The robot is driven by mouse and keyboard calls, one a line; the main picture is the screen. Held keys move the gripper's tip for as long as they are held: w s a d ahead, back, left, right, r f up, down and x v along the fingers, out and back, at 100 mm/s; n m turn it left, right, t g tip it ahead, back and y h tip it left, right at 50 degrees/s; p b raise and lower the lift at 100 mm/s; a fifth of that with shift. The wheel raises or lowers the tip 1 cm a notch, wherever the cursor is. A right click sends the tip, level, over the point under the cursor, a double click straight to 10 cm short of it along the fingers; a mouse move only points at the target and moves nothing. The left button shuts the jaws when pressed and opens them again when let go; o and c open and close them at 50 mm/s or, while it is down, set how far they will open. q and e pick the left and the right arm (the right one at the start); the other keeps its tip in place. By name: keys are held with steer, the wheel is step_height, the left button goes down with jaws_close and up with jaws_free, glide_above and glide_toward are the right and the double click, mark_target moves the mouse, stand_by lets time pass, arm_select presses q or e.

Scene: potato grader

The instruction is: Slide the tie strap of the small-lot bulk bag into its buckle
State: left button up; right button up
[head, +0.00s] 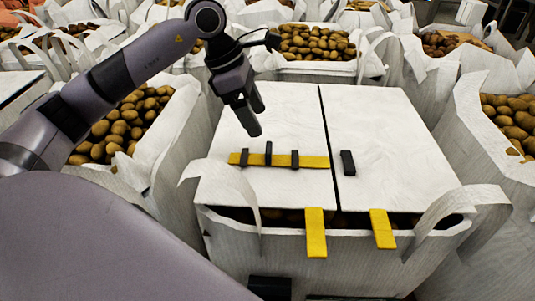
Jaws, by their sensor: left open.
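The small-lot bulk bag (225,222) stands in the middle, its top covered by two white flaps with a dark gap between them. The yellow tie strap (318,161) lies flat across the left flap, crossed by dark pieces; the middle one stands taller. The dark buckle (347,162) sits on the right flap, just across the gap. The strap's right end stops short of the buckle, apart from it. My left gripper (257,117) is open and empty, above the left flap and behind the strap. My right gripper is not in view.
Two yellow straps (316,232) (382,228) hang over the bag's front edge. White lifting loops (218,180) rise at its front corners. Open bags of potatoes (125,125) (315,42) crowd the left, back and right. The right flap is mostly bare.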

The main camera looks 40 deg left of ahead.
mark_target(267, 147)
arm_select(q)
steer(key=f, duration=0.1)
steer(key=f+b, duration=0.1)
steer(key=f, duration=0.1)
steer(key=shift+s+d, duration=0.15)
steer(key=shift+d, duration=0.15)
steer(key=shift+b+x, duration=0.4)
steer(key=shift+x, duration=2.8)
jaws_close()
steer(key=w+d, duration=0.1)
steer(key=d, duration=0.1)
steer(key=w+d, duration=0.1)
steer(key=d, duration=0.1)
steer(key=w+d, duration=0.2)
steer(key=shift+d+p, duration=0.1)
steer(key=shift+p, duration=0.2)
steer(key=shift+r, duration=0.1)
